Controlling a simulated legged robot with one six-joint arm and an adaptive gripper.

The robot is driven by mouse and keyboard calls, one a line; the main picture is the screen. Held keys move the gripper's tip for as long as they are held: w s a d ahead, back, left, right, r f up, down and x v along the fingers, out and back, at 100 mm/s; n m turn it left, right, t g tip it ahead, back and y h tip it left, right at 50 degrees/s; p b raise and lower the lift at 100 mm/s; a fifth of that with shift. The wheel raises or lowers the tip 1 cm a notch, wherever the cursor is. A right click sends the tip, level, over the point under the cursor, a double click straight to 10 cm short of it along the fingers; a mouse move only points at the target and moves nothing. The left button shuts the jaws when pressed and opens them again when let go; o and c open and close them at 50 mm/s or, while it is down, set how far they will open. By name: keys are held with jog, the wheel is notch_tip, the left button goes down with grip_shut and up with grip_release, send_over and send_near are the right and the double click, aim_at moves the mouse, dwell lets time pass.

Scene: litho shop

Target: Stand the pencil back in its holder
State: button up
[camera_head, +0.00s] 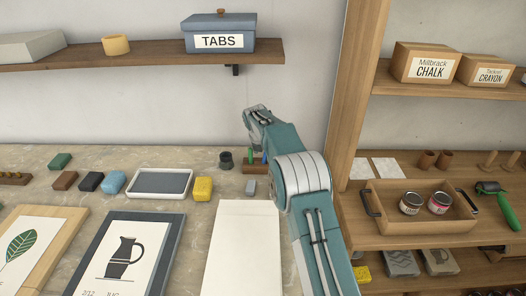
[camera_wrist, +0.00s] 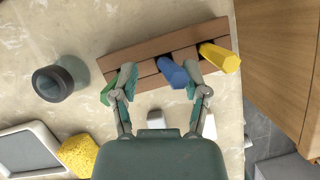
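A brown wooden holder (camera_wrist: 140,50) lies across the top of the wrist view. A blue hexagonal stick (camera_wrist: 172,73), a yellow one (camera_wrist: 222,57) and a green one (camera_wrist: 106,94) stand at it; the green one is partly hidden by my left finger. I cannot tell which is the task's pencil. My gripper (camera_wrist: 160,76) is open over the holder's near side, with the blue stick between its spread fingers, nearer the right one; contact is unclear. In the head view, the holder (camera_head: 256,169) shows beside my arm, which hides my fingertips.
A dark round cup (camera_head: 226,161) stands left of the holder. A yellow sponge (camera_head: 203,188), a grey tray (camera_head: 160,183) and a small grey block (camera_head: 250,187) lie nearby. White paper (camera_head: 243,245) lies in front. A wooden shelf unit (camera_head: 349,100) rises on the right.

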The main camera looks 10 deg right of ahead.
jog(key=shift+r, duration=0.1)
jog(key=v, duration=1.1)
jog(key=shift+a+r, duration=0.15)
jog(key=shift+r, duration=0.15)
jog(key=shift+s, duration=0.15)
